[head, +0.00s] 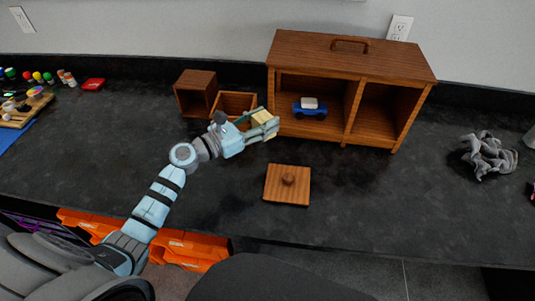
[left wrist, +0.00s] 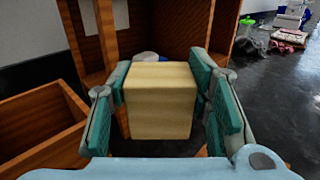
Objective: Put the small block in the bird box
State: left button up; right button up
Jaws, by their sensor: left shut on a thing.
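A small pale wooden block (head: 262,117) is held between the fingers of my left gripper (head: 265,124). In the left wrist view the block (left wrist: 158,100) sits between the two teal finger pads. The gripper is above the counter, in front of the left compartment of a brown wooden cabinet (head: 345,55) with a top handle. An open-topped wooden box (head: 233,101) is just behind the gripper, partly hidden by it. A wooden box with an open front (head: 197,80) stands to its left. Which of these is the bird box I cannot tell. My right gripper is not in view.
A blue and white toy car (head: 309,108) stands in the cabinet's left compartment; the right compartment looks empty. A square wooden lid with a knob (head: 287,184) lies on the counter in front. A grey crumpled thing (head: 488,154) lies at right. The counter's left front is clear.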

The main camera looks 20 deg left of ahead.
pick_arm(q)
notch_tip(320, 180, down, 11)
jog(key=b, duration=0.4)
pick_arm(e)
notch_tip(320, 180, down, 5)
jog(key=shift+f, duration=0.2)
pick_arm(q)
jog(key=shift+f, duration=0.1)
jog(key=o, duration=1.2)
jog(key=shift+c, duration=0.2)
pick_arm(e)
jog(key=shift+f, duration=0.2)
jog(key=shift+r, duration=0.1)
